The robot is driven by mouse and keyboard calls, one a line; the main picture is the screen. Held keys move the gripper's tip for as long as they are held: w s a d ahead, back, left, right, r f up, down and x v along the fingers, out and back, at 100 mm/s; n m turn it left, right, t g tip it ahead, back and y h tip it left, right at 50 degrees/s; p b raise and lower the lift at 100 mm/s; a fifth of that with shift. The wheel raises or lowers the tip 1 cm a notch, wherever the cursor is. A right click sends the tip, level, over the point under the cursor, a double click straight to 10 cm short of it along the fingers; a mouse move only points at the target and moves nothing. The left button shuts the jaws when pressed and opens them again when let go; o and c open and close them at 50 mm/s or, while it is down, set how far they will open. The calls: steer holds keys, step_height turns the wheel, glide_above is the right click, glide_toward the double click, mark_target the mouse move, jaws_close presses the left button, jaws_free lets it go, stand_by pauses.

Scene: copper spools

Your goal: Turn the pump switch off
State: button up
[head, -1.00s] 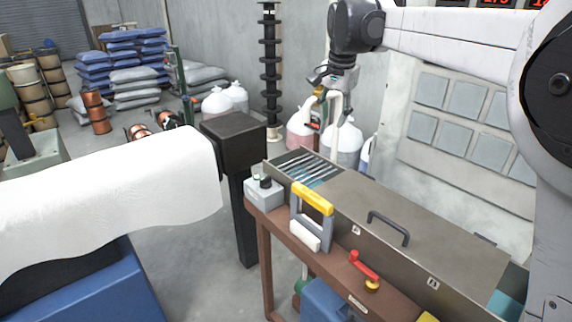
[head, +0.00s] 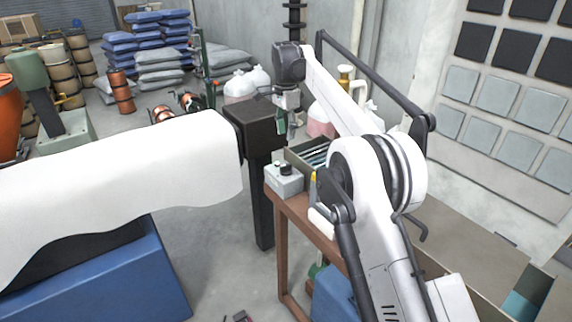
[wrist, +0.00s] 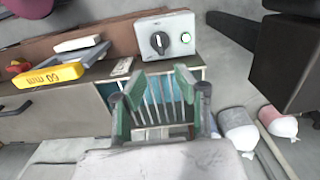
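The pump switch (head: 284,181) is a light grey box on the left end of the brown bench, with a black rotary knob (head: 286,169) on top. In the head view my gripper (head: 283,122) hangs above and behind the box.
The metal tank (wrist: 60,110) runs along the bench (head: 300,215). A black post (head: 262,200) stands close left of the bench.

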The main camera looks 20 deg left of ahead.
mark_target(286, 165)
step_height(286, 165, down, 14)
steer(key=shift+r+p, duration=0.2)
steer(key=shift+p, duration=0.25)
jaws_close()
